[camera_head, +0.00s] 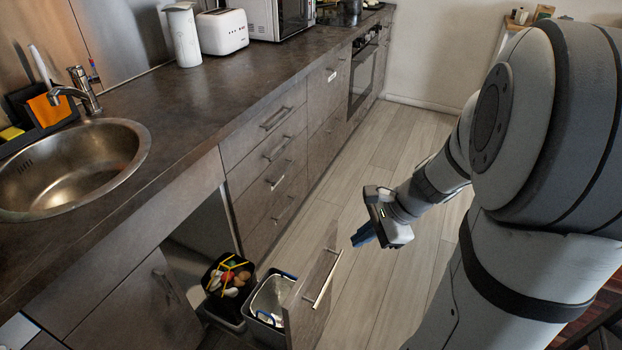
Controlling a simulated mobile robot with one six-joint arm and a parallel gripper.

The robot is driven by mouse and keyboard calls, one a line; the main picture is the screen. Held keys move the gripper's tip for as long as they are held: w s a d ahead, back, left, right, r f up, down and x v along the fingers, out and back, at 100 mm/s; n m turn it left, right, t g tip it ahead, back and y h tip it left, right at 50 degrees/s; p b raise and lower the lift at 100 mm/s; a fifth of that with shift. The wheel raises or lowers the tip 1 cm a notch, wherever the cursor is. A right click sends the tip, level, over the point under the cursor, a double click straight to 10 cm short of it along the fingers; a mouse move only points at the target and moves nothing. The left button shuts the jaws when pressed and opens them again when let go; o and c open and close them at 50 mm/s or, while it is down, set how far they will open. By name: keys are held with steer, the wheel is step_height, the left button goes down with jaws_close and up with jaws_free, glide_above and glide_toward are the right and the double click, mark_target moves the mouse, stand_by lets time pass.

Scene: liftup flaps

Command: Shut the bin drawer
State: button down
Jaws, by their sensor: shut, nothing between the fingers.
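The bin drawer (312,296) stands pulled out from under the counter, at the bottom middle of the head view. Its grey wood front carries a long bar handle (327,279). Behind the front sit a bin with a light liner (268,297) and a black bin (228,277) with food scraps and yellow edging. My gripper (362,238) is shut and empty. It appears above and beyond the drawer front in the picture, over the floor, apart from the handle. The lower part of the drawer is cut off by the frame edge.
The counter (190,122) with a round sink (70,165) runs along the left. Closed drawers (275,150) and an oven (364,72) line the cabinet beyond the bin drawer. The wood floor (385,165) is clear on the aisle side.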

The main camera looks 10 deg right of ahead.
steer(key=w+d+f+m+t+y+b, duration=0.1)
steer(key=w+d+f+m+t+b, duration=0.25)
steer(key=d+f+m, duration=0.45)
steer(key=b, duration=0.4)
glide_toward(326, 249)
steer(key=shift+g, duration=0.25)
steer(key=shift+x, duration=2.95)
steer(key=shift+w+d, duration=0.1)
